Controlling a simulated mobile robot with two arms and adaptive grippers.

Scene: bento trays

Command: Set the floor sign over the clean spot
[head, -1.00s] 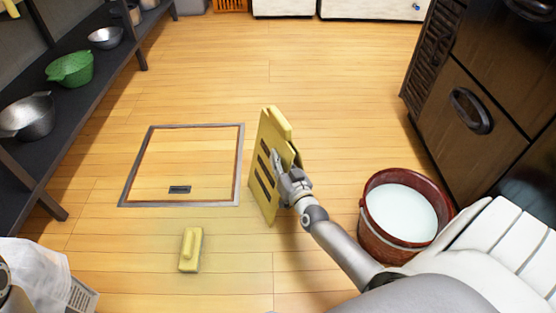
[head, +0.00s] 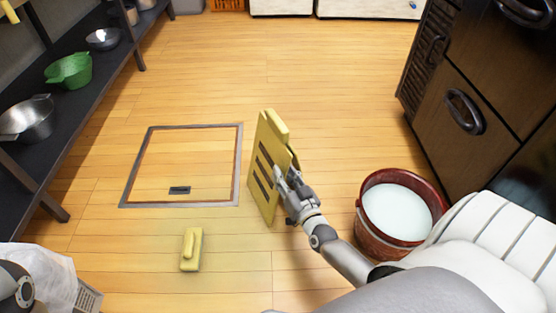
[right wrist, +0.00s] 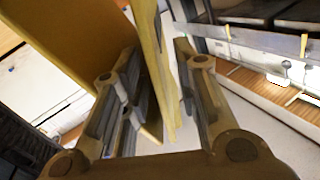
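The yellow floor sign (head: 264,185) with dark slots is upright and slightly splayed, to the right of the framed floor hatch. It looks to stand on the floor. My right gripper (head: 288,182) is at its right edge. In the right wrist view the sign's yellow panels (right wrist: 150,60) pass between the fingers of my right gripper (right wrist: 155,90). The fingers are spread, with a gap showing on the right side. The floor under the sign is partly hidden; I cannot make out a distinct clean spot. My left gripper is not in view.
A reddish bucket of whitish liquid (head: 374,240) stands right of my arm. A dark shelf (head: 60,140) with bowls runs along the left, dark cabinets (head: 440,120) along the right. Floor beyond is clear.

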